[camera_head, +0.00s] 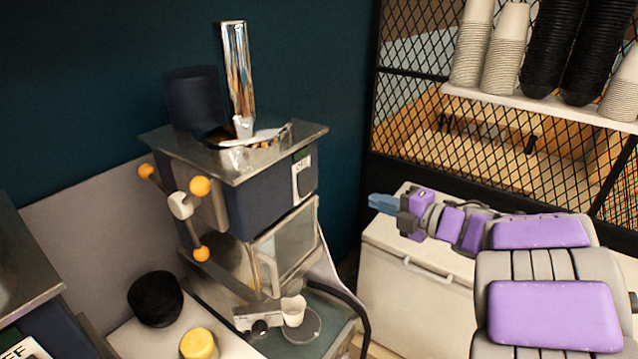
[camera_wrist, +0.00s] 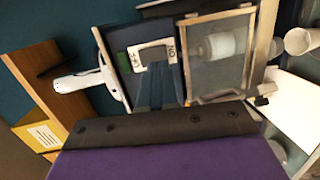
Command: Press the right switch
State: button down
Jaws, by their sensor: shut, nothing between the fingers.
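The right switch (camera_head: 302,177) is a dark rocker in a white plate marked ON and OFF, on the side of the bean machine. In the wrist view the switch (camera_wrist: 153,54) shows turned sideways, near the top middle. My gripper (camera_head: 372,203) has blue fingers and is shut and empty. In the head view it is to the right of the switch and a little lower, with a gap between. In the wrist view the fingertips (camera_wrist: 155,66) overlap the lower edge of the switch plate. The fingers hide part of the panel below it.
The machine has a steel top (camera_head: 230,155) and a three-armed handle with yellow knobs (camera_head: 180,205). A white cup (camera_head: 293,310) stands below it. A second OFF label (camera_head: 22,350) shows at lower left. A white chest (camera_head: 415,285) lies under my arm. Cup stacks (camera_head: 555,50) fill the shelf.

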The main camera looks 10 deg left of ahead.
aim_at(308, 191)
jog(key=shift+s+a+n+g+y, duration=0.6)
jog(key=shift+s+a+n+g, duration=0.2)
jog(key=shift+s+g, duration=0.25)
jog(key=p+x, duration=0.3)
jog(key=x, duration=1)
jog(key=shift+w+a, duration=0.25)
jog(key=shift+a, duration=0.05)
jog(key=shift+a+f, duration=0.1)
jog(key=shift+a, duration=0.05)
